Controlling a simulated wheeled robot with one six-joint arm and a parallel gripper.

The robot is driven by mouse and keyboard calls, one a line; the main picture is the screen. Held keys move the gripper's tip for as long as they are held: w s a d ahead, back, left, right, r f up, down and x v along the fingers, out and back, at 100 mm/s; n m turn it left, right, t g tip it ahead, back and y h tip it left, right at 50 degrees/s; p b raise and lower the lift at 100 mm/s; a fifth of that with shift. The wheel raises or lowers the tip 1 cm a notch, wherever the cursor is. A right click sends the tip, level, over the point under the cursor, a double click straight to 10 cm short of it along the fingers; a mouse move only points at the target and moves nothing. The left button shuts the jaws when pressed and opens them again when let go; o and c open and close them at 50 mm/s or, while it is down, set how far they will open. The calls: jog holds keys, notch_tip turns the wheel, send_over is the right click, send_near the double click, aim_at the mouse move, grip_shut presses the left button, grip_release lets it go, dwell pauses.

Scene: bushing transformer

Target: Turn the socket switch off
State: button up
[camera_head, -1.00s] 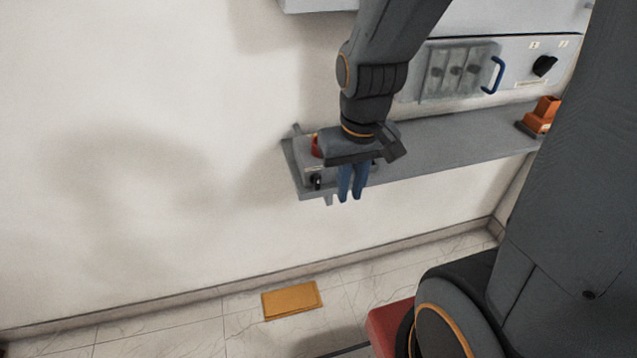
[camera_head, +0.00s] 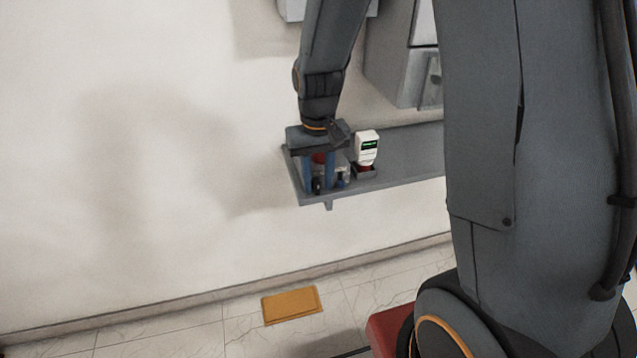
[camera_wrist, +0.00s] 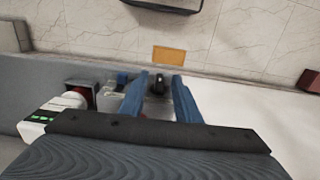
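A small grey socket box sits at the left end of the wall shelf (camera_head: 395,165). A black knob, apparently the socket switch (camera_head: 316,185), is on its front. It also shows in the wrist view (camera_wrist: 158,86). A red part on the box shows behind the fingers. My gripper (camera_head: 319,184) is above and in front of the box, pointing down. Its two blue fingers are apart, one on each side of the knob in both views. In the wrist view (camera_wrist: 160,85) a gap shows around the knob; whether a finger touches it I cannot tell.
A white device with a green display (camera_head: 367,148) stands on a red-and-grey base just right of the box. A small blue part (camera_wrist: 122,78) is beside the knob. A grey cabinet (camera_head: 395,60) hangs above the shelf. A yellow plate (camera_head: 292,304) lies on the floor. The left wall is clear.

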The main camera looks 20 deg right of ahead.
jog(key=shift+f, duration=0.95)
grip_shut()
